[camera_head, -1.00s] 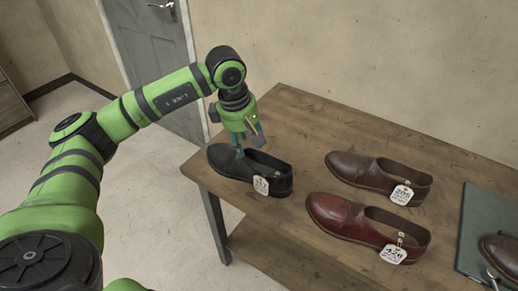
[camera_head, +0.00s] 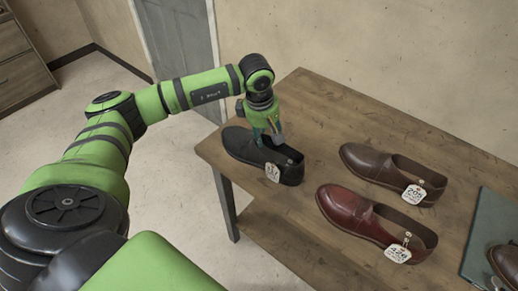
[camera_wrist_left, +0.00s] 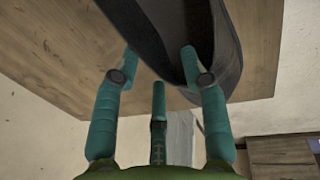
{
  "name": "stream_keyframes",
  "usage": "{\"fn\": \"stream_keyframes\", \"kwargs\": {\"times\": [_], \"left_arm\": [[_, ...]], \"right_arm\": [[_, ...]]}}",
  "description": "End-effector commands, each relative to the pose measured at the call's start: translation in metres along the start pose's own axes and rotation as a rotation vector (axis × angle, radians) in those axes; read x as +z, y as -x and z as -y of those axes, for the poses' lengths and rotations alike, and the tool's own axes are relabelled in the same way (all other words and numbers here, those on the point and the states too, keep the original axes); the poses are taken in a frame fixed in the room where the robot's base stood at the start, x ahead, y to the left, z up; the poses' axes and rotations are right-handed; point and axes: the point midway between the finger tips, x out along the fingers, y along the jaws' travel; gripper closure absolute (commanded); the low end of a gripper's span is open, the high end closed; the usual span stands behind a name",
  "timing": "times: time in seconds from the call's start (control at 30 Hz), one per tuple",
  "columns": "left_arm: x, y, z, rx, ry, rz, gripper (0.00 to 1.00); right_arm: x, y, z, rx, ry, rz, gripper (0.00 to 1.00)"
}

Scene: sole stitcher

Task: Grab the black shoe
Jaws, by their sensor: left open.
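The black shoe (camera_head: 245,148) lies at the left end of the wooden table, with a white tag at its heel end. My left gripper (camera_head: 268,137) is down at the shoe from above, its teal fingers partly hidden by the shoe. In the left wrist view the dark shoe (camera_wrist_left: 155,40) fills the top middle. The open fingers of the left gripper (camera_wrist_left: 160,65) reach to it, two apart near its edges and a third lower between them. Whether they touch the shoe I cannot tell. My right gripper is not in view.
On the wooden table (camera_head: 320,105) a brown shoe (camera_head: 375,165) and a dark red shoe (camera_head: 350,213) lie right of the black one, both tagged. A dark green mat (camera_head: 490,235) with another shoe is at the right edge. The table's back left area is clear.

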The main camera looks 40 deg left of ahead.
Motion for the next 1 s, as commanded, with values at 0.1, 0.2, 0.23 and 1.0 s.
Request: {"fn": "stream_keyframes", "kwargs": {"times": [0.1,0.2,0.23,1.0], "left_arm": [[0.000,0.000,0.000,0.000,0.000,0.001,0.88],[0.000,0.000,0.000,-0.001,0.000,0.000,1.00],[0.000,0.000,0.000,-0.001,0.000,0.000,1.00],[0.000,0.037,-0.008,0.007,0.000,0.000,1.00]], "right_arm": [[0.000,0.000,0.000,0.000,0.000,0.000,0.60],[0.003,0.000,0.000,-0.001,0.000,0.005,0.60],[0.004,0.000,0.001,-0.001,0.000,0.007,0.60],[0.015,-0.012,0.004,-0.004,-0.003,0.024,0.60]]}}
